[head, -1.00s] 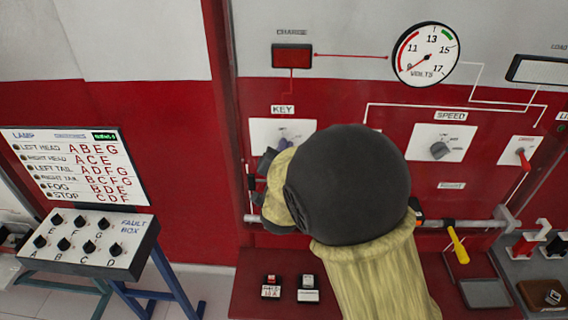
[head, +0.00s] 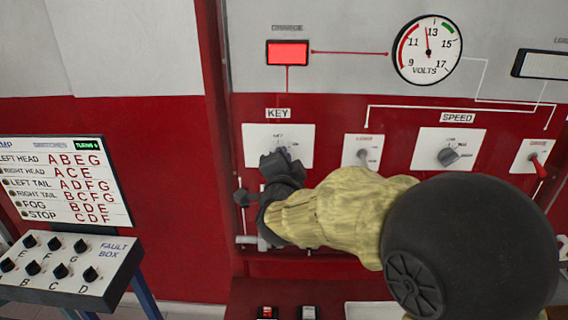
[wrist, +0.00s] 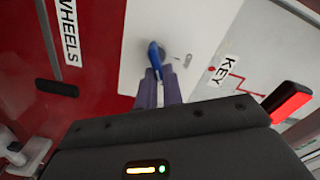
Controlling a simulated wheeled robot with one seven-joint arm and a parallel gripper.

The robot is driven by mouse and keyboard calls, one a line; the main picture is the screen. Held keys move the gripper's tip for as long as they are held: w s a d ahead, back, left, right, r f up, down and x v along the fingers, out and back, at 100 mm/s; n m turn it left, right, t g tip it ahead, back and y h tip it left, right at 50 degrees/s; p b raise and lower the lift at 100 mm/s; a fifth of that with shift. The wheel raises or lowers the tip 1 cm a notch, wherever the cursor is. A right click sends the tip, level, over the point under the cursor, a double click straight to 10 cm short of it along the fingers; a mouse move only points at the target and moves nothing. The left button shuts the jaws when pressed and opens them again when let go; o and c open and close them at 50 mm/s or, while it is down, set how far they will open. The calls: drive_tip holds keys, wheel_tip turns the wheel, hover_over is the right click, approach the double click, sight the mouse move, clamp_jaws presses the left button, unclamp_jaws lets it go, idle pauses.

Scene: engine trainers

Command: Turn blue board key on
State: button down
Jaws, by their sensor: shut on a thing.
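The blue key (wrist: 155,55) sits in a white switch plate (head: 254,153) under the KEY label (head: 278,114) on a red and grey board. In the wrist view, the two purple fingers of my gripper (wrist: 158,88) are shut on the key's near end, and the label KEY (wrist: 217,77) lies to the right. In the head view my gripper (head: 284,152) is at the plate and hides most of the key. The red charge lamp (head: 288,53) is lit, and the voltmeter (head: 427,50) needle points a little left of 13.
A speed knob (head: 448,156) and other switch plates (head: 362,152) are right of the key. A rail (head: 245,239) runs below it. The fault box (head: 75,270) stands lower left.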

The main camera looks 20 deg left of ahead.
drive_tip(key=c, duration=1.5)
unclamp_jaws()
drive_tip(key=shift+c, duration=0.2)
drive_tip(key=b+v, duration=0.2)
drive_tip(key=v, duration=1.5)
drive_tip(key=shift+s+b, duration=0.25)
drive_tip(key=shift+b, duration=0.15)
drive_tip(key=shift+f, duration=0.1)
